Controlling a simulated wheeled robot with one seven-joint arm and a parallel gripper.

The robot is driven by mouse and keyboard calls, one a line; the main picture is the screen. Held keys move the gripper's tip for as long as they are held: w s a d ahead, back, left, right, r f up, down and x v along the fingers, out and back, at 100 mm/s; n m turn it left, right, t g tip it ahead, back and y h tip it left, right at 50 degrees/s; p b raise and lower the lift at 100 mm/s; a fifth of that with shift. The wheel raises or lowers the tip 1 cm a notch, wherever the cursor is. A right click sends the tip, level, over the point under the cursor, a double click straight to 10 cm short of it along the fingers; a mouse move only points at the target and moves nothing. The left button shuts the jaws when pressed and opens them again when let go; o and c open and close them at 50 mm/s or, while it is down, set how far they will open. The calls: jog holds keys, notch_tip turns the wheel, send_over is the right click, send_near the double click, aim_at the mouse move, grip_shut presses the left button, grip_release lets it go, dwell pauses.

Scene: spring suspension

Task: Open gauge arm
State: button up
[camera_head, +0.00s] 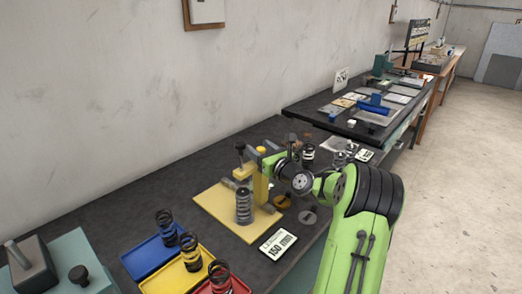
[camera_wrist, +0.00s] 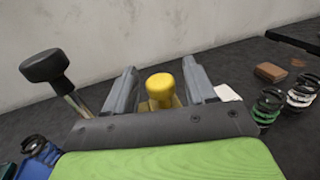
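The gauge stands on a yellow base plate (camera_head: 213,203) on the dark bench, with a yellow upright (camera_head: 261,188) and a grey coil spring (camera_head: 243,207) standing beside it. A yellow knob (camera_head: 261,150) tops the gauge; it also shows in the wrist view (camera_wrist: 160,88). A dark-knobbed lever (camera_head: 240,147) stands left of it and appears in the wrist view (camera_wrist: 47,67) outside my left finger. My gripper (camera_wrist: 160,75) is open, its fingers on either side of the yellow knob with gaps visible. In the head view my wrist partly hides the gauge's right side.
Blue (camera_head: 150,258), yellow (camera_head: 178,277) and red (camera_head: 226,288) trays with springs sit at the front left. A "150 mm" card (camera_head: 278,244) lies before the gauge. More springs (camera_head: 308,152) stand behind my arm. A wall runs along the bench's back.

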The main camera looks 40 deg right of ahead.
grip_shut()
jog(key=shift+w, duration=0.1)
jog(key=shift+w+a+r+p, duration=0.15)
jog(key=shift+w+p, duration=0.2)
jog(key=shift+p, duration=0.2)
jog(key=w+a+p, duration=0.1)
jog(key=w+p, duration=0.7)
jog(key=w, duration=0.5)
jog(key=shift+a+p, duration=0.3)
jog(key=shift+w, duration=0.1)
jog(key=shift+o, duration=0.3)
grip_release()
